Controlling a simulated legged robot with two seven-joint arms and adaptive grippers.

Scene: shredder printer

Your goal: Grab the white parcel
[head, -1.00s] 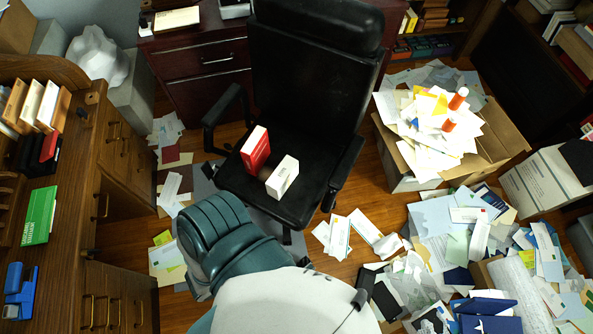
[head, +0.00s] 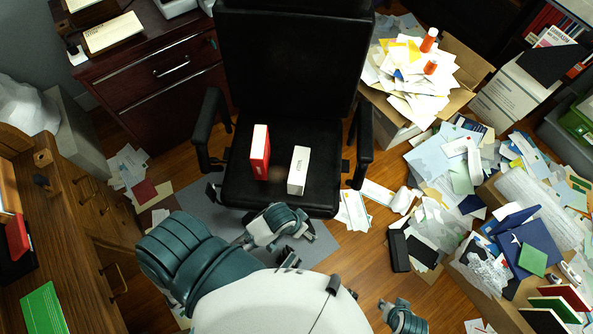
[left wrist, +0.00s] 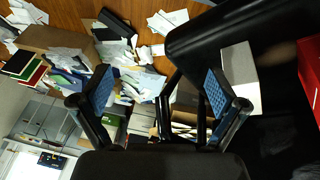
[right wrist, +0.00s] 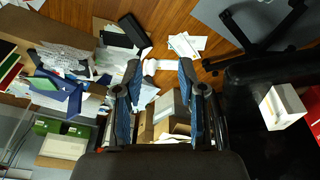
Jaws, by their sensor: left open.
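The white parcel (head: 298,170) stands on the black chair's seat (head: 240,192), to the right of a red box (head: 260,153). In the left wrist view the parcel (left wrist: 240,75) is at the right, beyond the finger. In the right wrist view it (right wrist: 282,107) is also far right. My left gripper (left wrist: 156,85) is open and empty, with its fingers wide apart. My right gripper (right wrist: 159,78) is open and empty too. In the head view the left wrist is just in front of the seat; the right one is at the bottom edge. No fingers show clearly there.
Armrests (head: 207,130) flank the seat. A wooden desk (head: 70,230) is at the left. A box heaped with papers (head: 405,85) and scattered papers (head: 440,165) lie at the right. A black object (head: 398,250) lies on the floor.

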